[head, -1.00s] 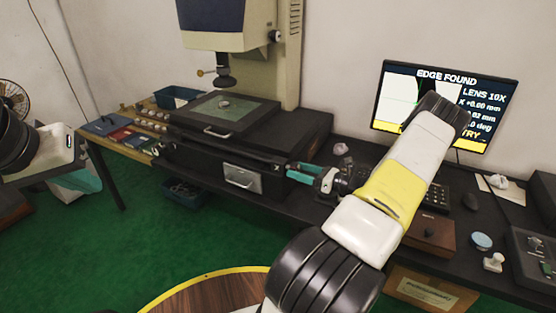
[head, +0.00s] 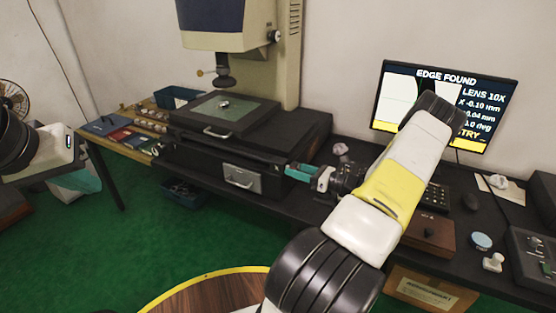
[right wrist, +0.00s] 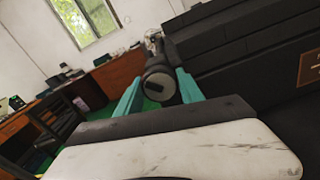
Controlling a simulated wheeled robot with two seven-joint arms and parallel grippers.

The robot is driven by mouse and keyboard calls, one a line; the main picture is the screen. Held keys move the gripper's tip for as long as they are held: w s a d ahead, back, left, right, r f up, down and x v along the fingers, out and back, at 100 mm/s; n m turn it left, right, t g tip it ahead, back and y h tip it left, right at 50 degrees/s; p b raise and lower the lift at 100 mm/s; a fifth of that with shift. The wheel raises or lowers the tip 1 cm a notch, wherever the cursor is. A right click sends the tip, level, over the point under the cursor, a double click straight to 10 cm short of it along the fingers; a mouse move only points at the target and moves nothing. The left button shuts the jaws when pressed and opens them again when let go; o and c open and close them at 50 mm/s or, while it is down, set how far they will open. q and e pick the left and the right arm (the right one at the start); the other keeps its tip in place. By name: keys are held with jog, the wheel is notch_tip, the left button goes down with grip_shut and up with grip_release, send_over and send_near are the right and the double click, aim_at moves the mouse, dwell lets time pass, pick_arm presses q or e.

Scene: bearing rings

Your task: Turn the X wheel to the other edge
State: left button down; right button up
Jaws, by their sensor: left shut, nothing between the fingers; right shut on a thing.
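The measuring machine has a dark stage with a glass plate (head: 258,116) that bears a small ring (head: 224,104). My right gripper (head: 300,172) is at the front right of the stage, its teal fingers shut on the X wheel. In the right wrist view the X wheel (right wrist: 160,84) is a dark round knob between the two fingers (right wrist: 158,88). The fingers and hand partly hide it in the head view. My left gripper (head: 88,182) is shut and empty at the far left, away from the machine.
A monitor (head: 490,80) reads EDGE FOUND, LENS 10X and X -0.10 mm; my right arm covers part of it. A side table with folders (head: 105,125) and small parts stands left.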

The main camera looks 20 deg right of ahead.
jog(key=n, duration=0.6)
jog(key=shift+n, duration=0.4)
jog(key=n, duration=0.3)
jog(key=shift+n, duration=2)
jog(key=o, duration=1.4)
jog(key=shift+s+d, duration=0.1)
